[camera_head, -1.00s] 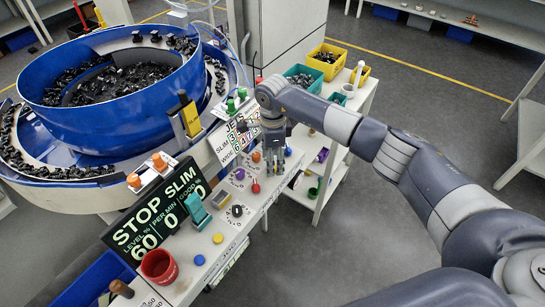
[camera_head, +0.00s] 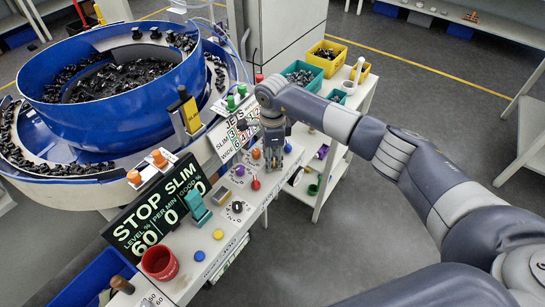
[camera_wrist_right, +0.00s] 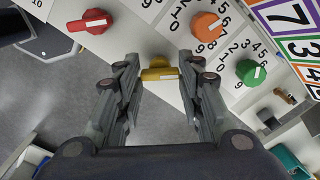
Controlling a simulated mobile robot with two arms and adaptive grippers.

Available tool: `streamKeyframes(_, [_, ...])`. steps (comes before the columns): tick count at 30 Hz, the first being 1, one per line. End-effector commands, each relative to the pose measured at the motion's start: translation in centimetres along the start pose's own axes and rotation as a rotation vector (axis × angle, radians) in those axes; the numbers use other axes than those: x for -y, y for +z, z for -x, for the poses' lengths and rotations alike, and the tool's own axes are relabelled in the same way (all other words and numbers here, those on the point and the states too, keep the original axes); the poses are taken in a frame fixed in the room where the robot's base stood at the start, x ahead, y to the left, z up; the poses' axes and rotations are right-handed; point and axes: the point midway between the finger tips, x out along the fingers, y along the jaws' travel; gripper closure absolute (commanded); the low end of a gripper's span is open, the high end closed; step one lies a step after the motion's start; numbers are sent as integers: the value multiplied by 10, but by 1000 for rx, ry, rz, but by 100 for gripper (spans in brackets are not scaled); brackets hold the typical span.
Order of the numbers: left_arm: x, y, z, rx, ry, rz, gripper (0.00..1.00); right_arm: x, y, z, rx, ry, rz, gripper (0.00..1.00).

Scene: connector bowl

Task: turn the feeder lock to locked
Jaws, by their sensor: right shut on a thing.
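A yellow knob (camera_wrist_right: 160,73) sits on the edge of the white control panel, between my right gripper's fingers in the right wrist view. I take it as the feeder lock; no label on it is readable. My right gripper (camera_wrist_right: 158,78) is shut on this knob. In the head view, my right gripper (camera_head: 273,164) points down at the panel's right end and hides the knob. My left gripper is not in view.
The blue bowl feeder (camera_head: 110,120) stands behind the panel (camera_head: 225,222). A white cart (camera_head: 336,160) stands to the right.

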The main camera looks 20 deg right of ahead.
Motion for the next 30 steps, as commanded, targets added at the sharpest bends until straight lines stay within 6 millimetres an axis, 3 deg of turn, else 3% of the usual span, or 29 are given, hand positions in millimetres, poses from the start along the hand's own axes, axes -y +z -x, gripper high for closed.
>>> streamKeyframes(5, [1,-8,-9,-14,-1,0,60,1,-2,-1,-2,-3,-94,89])
streamKeyframes(30, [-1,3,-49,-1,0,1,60,1,-1,-1,-2,-3,-868,89])
